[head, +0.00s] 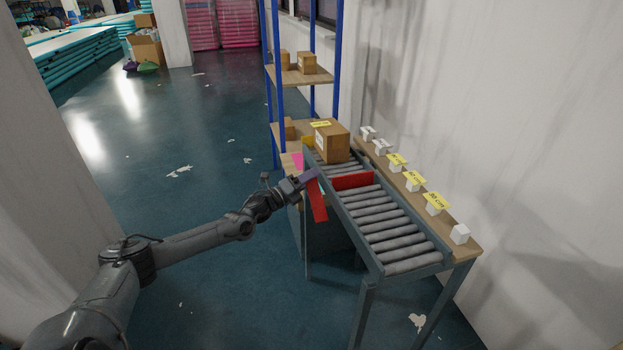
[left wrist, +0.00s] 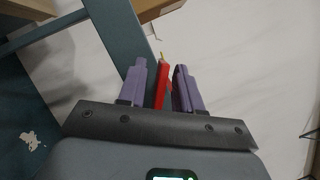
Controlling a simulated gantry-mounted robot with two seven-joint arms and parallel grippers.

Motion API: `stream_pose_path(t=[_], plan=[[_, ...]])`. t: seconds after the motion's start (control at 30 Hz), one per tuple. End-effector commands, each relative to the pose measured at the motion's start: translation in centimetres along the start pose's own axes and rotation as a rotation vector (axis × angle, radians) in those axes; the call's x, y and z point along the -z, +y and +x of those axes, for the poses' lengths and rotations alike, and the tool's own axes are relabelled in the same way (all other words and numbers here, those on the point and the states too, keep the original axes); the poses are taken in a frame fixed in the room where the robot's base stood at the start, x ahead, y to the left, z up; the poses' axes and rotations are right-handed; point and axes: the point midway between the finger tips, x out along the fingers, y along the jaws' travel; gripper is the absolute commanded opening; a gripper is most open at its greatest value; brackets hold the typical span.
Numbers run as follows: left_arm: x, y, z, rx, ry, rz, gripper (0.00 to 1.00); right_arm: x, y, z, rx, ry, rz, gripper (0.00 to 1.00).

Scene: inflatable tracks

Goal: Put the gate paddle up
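A red paddle (head: 352,181) stands across the roller conveyor (head: 385,215), in front of a cardboard box (head: 332,143) with a yellow label. A red bar (head: 318,203) slants down outside the conveyor's left rail; whether it joins the paddle is hidden. My left gripper (head: 309,175) is at the top of this bar. In the left wrist view, the purple fingers of my left gripper (left wrist: 161,88) stand apart on either side of a narrow red piece (left wrist: 160,84), with slim gaps visible beside it. My right gripper is not in view.
A wooden ledge (head: 465,247) with white blocks and yellow labels runs along the wall on the conveyor's right. A blue-post shelf (head: 338,60) with boxes stands behind. The floor left of the conveyor is mostly clear.

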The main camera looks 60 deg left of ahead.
Motion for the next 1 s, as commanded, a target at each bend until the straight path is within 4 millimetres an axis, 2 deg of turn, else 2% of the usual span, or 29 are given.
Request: stream_pose_path(t=[0.03, 0.23, 0.57, 0.8, 1.0], plan=[[0.0, 0.0, 0.0, 0.0, 0.0, 0.0, 0.31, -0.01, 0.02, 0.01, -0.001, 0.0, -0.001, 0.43], [0.01, -0.01, 0.0, 0.0, 0.0, 0.0, 0.0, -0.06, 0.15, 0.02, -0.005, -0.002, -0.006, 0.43], [0.04, -0.02, 0.0, 0.002, 0.0, 0.003, 0.0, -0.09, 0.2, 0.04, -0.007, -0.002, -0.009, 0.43], [0.22, -0.84, -0.05, 0.051, 0.001, 0.123, 0.0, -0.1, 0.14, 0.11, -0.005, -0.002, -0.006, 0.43], [0.23, -0.89, -0.06, 0.053, 0.002, 0.127, 0.0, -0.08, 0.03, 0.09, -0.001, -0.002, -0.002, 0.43]])
